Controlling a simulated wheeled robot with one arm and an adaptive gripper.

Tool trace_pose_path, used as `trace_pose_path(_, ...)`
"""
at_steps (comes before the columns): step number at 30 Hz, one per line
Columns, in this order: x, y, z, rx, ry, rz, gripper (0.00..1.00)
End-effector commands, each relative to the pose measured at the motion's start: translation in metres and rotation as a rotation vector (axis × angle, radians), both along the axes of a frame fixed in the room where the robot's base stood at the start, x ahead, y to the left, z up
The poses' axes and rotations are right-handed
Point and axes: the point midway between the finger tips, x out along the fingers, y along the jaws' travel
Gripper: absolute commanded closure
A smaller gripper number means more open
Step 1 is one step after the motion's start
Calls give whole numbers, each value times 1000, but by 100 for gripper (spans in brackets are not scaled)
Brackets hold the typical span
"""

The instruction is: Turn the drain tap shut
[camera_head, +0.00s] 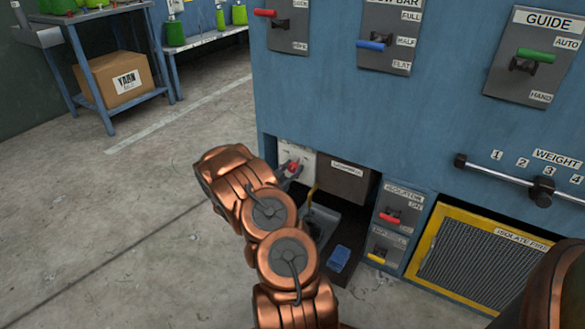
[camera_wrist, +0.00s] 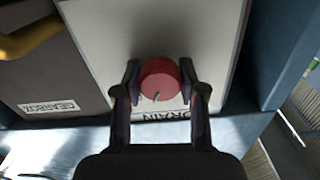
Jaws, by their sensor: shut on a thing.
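The drain tap (camera_wrist: 159,80) is a round red knob on a pale panel (camera_wrist: 100,30) with a "DRAIN" label (camera_wrist: 166,116), which looks upside down in the wrist view. My gripper (camera_wrist: 160,82) has one finger on each side of the knob and is shut on it. In the head view the red tap (camera_head: 291,166) shows small on its white panel in the low recess, with my gripper (camera_head: 290,172) at it. My arm hides part of the recess there.
A dark box labelled "GEARBOX" (camera_wrist: 50,90) with a yellow handle (camera_wrist: 28,38) is beside the panel. A blue block (camera_head: 340,258) lies in the recess below. Small red and yellow levers (camera_head: 390,217) are to the right. Open floor (camera_head: 110,220) lies left.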

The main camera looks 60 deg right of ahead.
Motion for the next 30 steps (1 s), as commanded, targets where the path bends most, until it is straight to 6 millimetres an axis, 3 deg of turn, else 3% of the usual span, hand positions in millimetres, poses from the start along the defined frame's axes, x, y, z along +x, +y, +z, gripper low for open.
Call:
trace_pose_path(11,-1,1,6,-6,243,-2,94)
trace_pose_path(30,-1,0,5,-35,844,-3,94)
